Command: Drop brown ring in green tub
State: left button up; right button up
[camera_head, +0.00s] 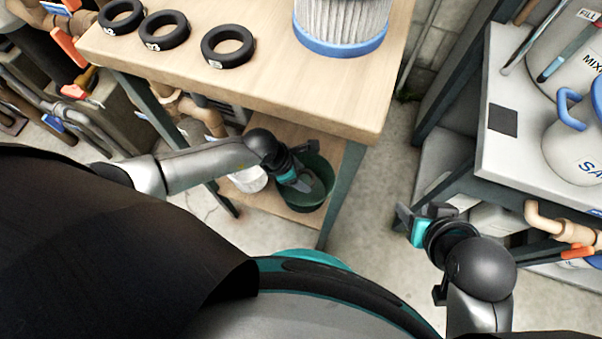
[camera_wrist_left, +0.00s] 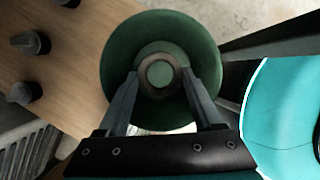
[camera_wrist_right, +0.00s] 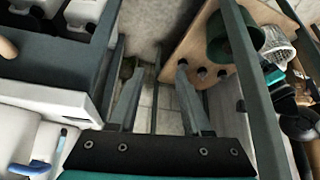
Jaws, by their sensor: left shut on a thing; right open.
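The green tub (camera_head: 327,186) stands on the lower shelf of the wooden bench. In the left wrist view I look down into the tub (camera_wrist_left: 117,62). My left gripper (camera_head: 302,184) is over the tub's opening. In its wrist view the gripper (camera_wrist_left: 160,74) is shut on the brown ring (camera_wrist_left: 160,93), which sits between the fingertips with the tub's floor showing through its hole. I cannot make the ring out clearly in the head view. My right gripper (camera_head: 408,222) is open and empty, to the right of the bench; its fingers (camera_wrist_right: 155,75) show in its wrist view.
Three black rings, one of them (camera_head: 229,46), and a blue-rimmed filter cartridge (camera_head: 340,45) are on the bench top (camera_head: 275,85). A white basket (camera_head: 248,180) is left of the tub. A grey table (camera_head: 530,150) with containers stands at right, with free floor between.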

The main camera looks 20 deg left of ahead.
pick_arm(q)
jog(key=shift+f, duration=0.2)
pick_arm(e)
jog(key=shift+w+a+r, duration=0.2)
jog(key=shift+a+r, duration=0.05)
pick_arm(q)
jog(key=o, duration=1.3)
jog(key=shift+o, duration=0.2)
